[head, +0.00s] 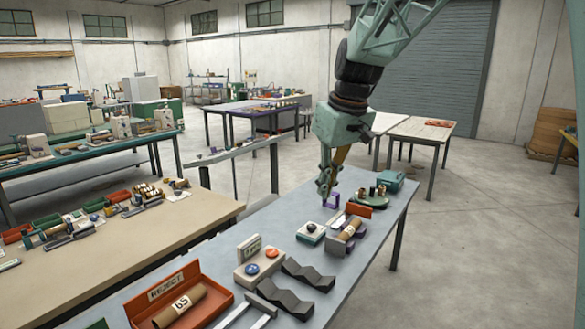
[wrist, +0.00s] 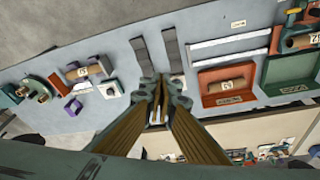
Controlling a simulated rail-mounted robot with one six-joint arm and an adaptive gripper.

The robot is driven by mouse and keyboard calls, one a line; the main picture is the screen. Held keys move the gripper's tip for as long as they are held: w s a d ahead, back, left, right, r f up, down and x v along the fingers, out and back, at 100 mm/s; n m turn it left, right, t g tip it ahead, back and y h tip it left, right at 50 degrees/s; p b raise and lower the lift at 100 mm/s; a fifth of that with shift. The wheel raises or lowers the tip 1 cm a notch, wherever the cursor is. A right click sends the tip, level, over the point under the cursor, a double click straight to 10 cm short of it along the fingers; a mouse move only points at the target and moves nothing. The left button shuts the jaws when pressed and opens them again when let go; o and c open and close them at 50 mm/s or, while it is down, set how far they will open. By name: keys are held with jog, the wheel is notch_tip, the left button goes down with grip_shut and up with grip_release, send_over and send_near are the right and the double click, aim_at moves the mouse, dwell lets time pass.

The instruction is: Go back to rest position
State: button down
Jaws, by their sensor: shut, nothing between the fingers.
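My gripper (head: 326,187) hangs from the arm over the grey table (head: 375,265), fingers pointing down. It is shut and empty. In the wrist view my gripper's fingertips (wrist: 163,86) are close together, with no part held. A cardboard tube (head: 351,229) lies in a holder with purple pieces, right of and below the gripper in the head view. A tube labelled 65 (head: 181,305) lies in the red REJECT box (head: 218,281) at the front. The exact height of my gripper above the table is hard to tell.
A two-button box (head: 258,266), dark zigzag blocks (head: 310,275), a small white device (head: 311,233) and a round green fixture (head: 368,201) stand on the table. A green box (wrist: 290,75) shows in the wrist view. A tan bench (head: 130,240) stands left. Open floor lies right.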

jog(key=s+d+r+m, duration=0.2)
jog(key=s+d, duration=0.1)
jog(key=s, duration=0.9)
jog(key=s+d+r+m+h, duration=0.1)
jog(key=s+d, duration=0.3)
jog(key=s, duration=0.7)
jog(key=s+d+r+m, duration=0.2)
jog(key=s+d, duration=0.1)
jog(key=s, duration=0.9)
jog(key=s+d+f, duration=0.1)
jog(key=s+f, duration=0.1)
jog(key=s, duration=0.4)
jog(key=s+d+f+m+t, duration=0.1)
jog(key=s+f, duration=0.1)
jog(key=s, duration=0.4)
jog(key=shift+s+d+f+h+b, duration=0.15)
jog(key=shift+s+f+h+b, duration=0.15)
jog(key=shift+s+f+h, duration=0.1)
